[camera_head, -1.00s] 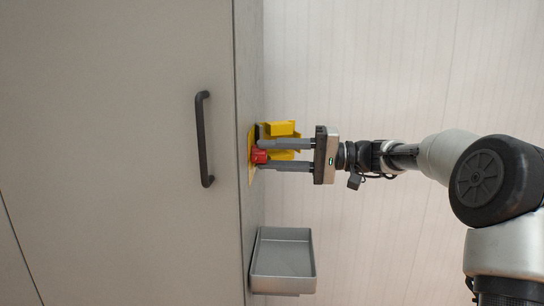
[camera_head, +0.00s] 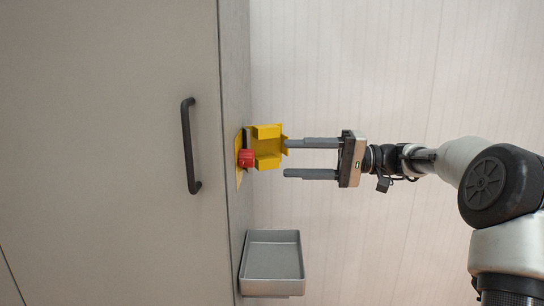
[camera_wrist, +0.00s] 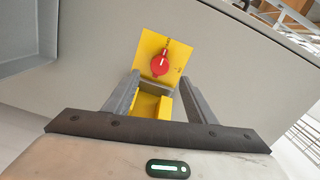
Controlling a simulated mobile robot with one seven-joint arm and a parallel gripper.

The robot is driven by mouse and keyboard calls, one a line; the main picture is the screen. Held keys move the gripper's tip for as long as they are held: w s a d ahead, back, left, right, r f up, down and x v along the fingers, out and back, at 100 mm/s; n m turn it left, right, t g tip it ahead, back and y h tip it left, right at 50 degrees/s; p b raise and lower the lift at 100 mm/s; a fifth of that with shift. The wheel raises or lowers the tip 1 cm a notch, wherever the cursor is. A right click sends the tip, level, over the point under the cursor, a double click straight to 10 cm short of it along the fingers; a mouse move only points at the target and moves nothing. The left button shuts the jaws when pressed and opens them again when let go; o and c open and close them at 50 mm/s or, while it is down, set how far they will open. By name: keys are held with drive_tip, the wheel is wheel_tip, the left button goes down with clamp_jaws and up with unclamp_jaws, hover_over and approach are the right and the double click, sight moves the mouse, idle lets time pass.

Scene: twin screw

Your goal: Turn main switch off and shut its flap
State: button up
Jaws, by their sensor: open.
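The main switch is a red knob (camera_head: 246,158) on a yellow plate (camera_head: 239,172) fixed to the cabinet's narrow side. In the wrist view the red knob (camera_wrist: 161,63) shows a pale mark pointing up along the plate (camera_wrist: 147,44). The yellow flap (camera_head: 267,148) stands open, sticking out from the plate beside the knob. In the wrist view the flap (camera_wrist: 147,106) lies between my fingers, nearer the camera than the knob. My gripper (camera_head: 287,159) is open and empty, its fingertips just off the flap's outer edge and clear of the knob.
The grey cabinet (camera_head: 110,90) fills the left, with a dark bar handle (camera_head: 190,146) on its front. A grey tray (camera_head: 272,262) is fixed to the same side below the switch. The room around my gripper is free. Shelving (camera_wrist: 290,12) shows far off in the wrist view.

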drive_tip(key=d+p, duration=0.1)
drive_tip(key=d, duration=0.7)
drive_tip(key=shift+s+d, duration=0.15)
drive_tip(key=shift+d, duration=0.15)
